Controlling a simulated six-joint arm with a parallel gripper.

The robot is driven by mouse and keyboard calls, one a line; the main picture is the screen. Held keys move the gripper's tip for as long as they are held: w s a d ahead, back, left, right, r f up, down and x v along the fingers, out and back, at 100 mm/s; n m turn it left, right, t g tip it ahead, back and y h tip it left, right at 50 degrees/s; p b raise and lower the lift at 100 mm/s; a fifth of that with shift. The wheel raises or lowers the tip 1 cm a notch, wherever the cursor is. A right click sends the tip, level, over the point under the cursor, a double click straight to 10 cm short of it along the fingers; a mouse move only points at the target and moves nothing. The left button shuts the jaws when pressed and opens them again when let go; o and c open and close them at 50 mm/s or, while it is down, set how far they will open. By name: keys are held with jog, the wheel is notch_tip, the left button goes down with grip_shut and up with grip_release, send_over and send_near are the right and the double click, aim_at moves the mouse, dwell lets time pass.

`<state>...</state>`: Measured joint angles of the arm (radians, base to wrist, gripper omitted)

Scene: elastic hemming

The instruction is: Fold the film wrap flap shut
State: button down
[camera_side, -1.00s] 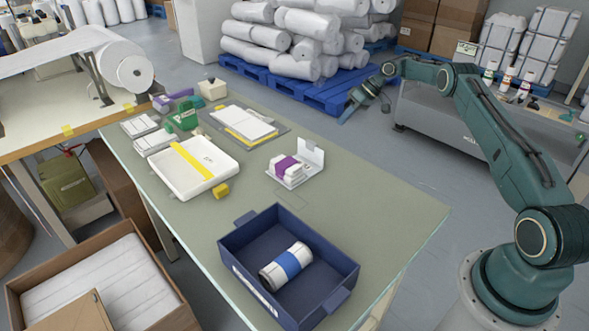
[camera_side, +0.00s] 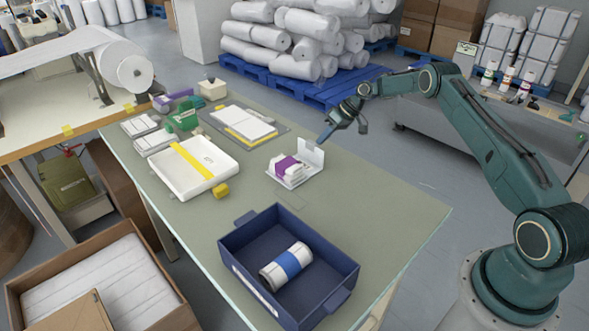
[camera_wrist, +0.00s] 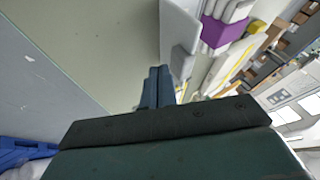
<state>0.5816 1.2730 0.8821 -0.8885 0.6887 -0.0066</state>
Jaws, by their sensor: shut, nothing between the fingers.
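The film wrap is a small white packet with a purple band (camera_side: 286,164) lying on a thin white base at the middle of the green table. Its flap (camera_side: 311,155) is a white panel standing upright along the packet's right-hand back side. My gripper (camera_side: 323,136) is shut and empty, just above and behind the flap's top edge; I cannot tell whether they touch. In the wrist view my shut fingers (camera_wrist: 158,74) point at the table beside the pale flap (camera_wrist: 181,38), with the purple band (camera_wrist: 222,30) beyond it.
A dark blue bin (camera_side: 238,246) with a blue-banded roll (camera_side: 287,266) stands at the table's front. The table right of the packet is clear.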

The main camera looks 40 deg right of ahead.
jog(key=shift+a, duration=0.45)
